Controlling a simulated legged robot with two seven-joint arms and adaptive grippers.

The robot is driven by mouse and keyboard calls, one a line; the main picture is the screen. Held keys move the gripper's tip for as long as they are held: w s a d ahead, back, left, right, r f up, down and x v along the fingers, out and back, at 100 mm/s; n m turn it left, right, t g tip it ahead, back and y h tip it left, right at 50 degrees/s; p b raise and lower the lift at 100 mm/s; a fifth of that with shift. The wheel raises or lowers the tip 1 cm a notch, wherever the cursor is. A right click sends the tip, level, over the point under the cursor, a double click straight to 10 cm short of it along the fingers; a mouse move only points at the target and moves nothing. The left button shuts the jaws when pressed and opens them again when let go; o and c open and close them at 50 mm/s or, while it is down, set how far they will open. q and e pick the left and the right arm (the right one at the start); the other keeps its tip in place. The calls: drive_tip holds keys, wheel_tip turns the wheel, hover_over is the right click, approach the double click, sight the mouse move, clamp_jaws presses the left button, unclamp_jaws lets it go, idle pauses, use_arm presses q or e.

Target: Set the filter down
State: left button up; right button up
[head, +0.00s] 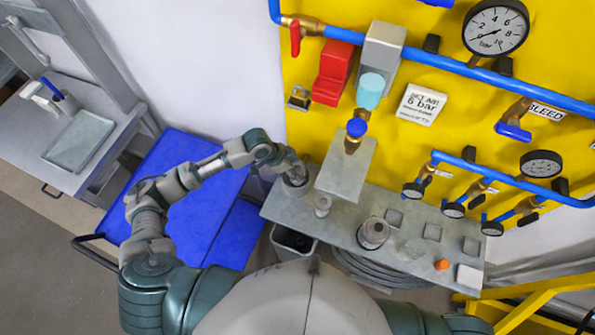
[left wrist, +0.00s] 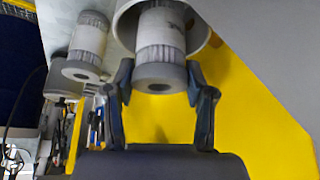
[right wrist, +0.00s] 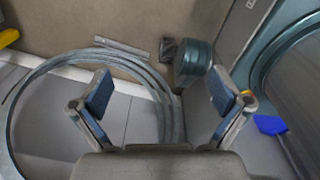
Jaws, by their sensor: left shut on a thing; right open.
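My left gripper (head: 297,172) is at the left end of the grey shelf (head: 350,215), over a round grey cup (head: 295,187). In the left wrist view its two fingers (left wrist: 162,88) are shut on the pleated grey filter (left wrist: 160,45). A second, similar filter (left wrist: 88,42) stands apart on the left there. My right gripper (right wrist: 160,98) is open and empty, above the floor.
A larger grey fitting (head: 373,233), square pads and an orange cap (head: 441,265) sit along the shelf. A grey bin (head: 293,241) and coiled hose (right wrist: 165,85) are below it. The yellow panel (head: 480,110) with blue pipes rises behind. A blue platform (head: 190,195) is left.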

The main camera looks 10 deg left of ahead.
use_arm(q)
drive_tip(key=f, duration=0.1)
drive_tip(key=a+f, duration=0.1)
drive_tip(key=shift+w+f, duration=0.1)
drive_tip(key=shift+f, duration=0.25)
drive_tip(key=shift+a, duration=0.15)
drive_tip(key=o, duration=1.2)
drive_tip(key=shift+d, duration=0.55)
drive_tip(key=shift+c, duration=0.2)
drive_tip(key=shift+d, duration=0.15)
drive_tip(key=v, duration=1.2)
drive_tip(key=shift+a+b, duration=0.2)
drive_tip(key=shift+b, duration=0.25)
use_arm(e)
drive_tip(key=shift+w+a+f, duration=0.15)
drive_tip(key=shift+w+a, duration=0.15)
drive_tip(key=shift+w, duration=0.25)
drive_tip(key=shift+w+a+f, duration=0.15)
drive_tip(key=shift+w+a, duration=0.1)
drive_tip(key=shift+w, duration=0.3)
use_arm(q)
drive_tip(key=shift+a, duration=0.1)
